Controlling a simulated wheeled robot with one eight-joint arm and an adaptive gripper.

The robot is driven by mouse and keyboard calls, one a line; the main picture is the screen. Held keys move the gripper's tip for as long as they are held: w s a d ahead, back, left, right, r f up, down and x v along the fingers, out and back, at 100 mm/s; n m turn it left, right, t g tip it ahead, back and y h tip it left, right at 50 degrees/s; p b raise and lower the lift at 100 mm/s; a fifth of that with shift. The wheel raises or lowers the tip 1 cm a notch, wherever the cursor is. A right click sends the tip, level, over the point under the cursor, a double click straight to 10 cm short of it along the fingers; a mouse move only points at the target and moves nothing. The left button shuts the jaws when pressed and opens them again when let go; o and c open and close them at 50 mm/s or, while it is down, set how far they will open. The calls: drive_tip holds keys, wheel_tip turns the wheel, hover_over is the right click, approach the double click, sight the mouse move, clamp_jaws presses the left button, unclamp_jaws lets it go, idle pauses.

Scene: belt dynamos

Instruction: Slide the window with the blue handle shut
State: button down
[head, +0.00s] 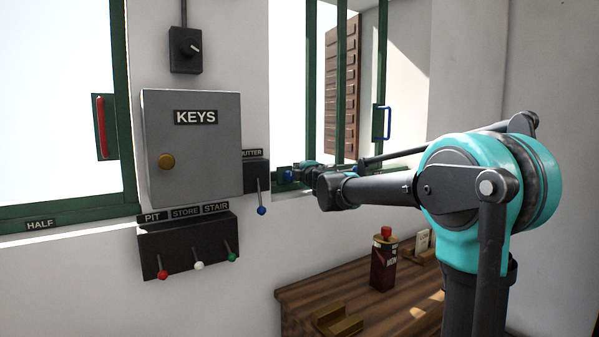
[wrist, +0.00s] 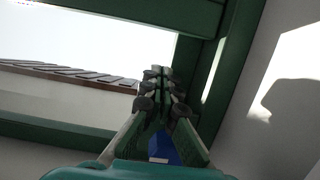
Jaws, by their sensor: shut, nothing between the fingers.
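The green-framed window (head: 342,75) is right of the key cabinet in the head view. Its blue D-shaped handle (head: 387,122) is upright on a green plate on the right-hand upright. My gripper (wrist: 158,76) is shut and empty in the wrist view, in front of green framing. A blue piece (wrist: 163,147) shows between its finger bases, partly hidden; I cannot tell whether it is the handle or whether it is touched. In the head view my arm reaches left across the sill, and the fingers are too small to make out. A small blue spot (head: 288,174) shows there.
A red-handled window (head: 101,127) is at the left. The grey KEYS cabinet (head: 193,145) and a lever box (head: 188,247) are on the wall. A blue-knobbed lever (head: 261,210) hangs near my arm. A wooden bench (head: 300,296) below holds a dark bottle (head: 384,265).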

drive_tip(key=shift+w+d, duration=0.35)
drive_tip(key=shift+d, duration=0.55)
drive_tip(key=shift+w+d, duration=0.55)
drive_tip(key=shift+d, duration=0.1)
drive_tip(key=shift+d, duration=0.1)
drive_tip(key=w+d, duration=0.3)
drive_tip(key=d, duration=0.1)
drive_tip(key=w+d, duration=0.4)
drive_tip(key=d, duration=0.1)
drive_tip(key=w+d, duration=0.3)
drive_tip(key=d, duration=0.2)
drive_tip(key=shift+w+d, duration=0.2)
drive_tip(key=shift+w, duration=0.05)
drive_tip(key=shift+r, duration=0.1)
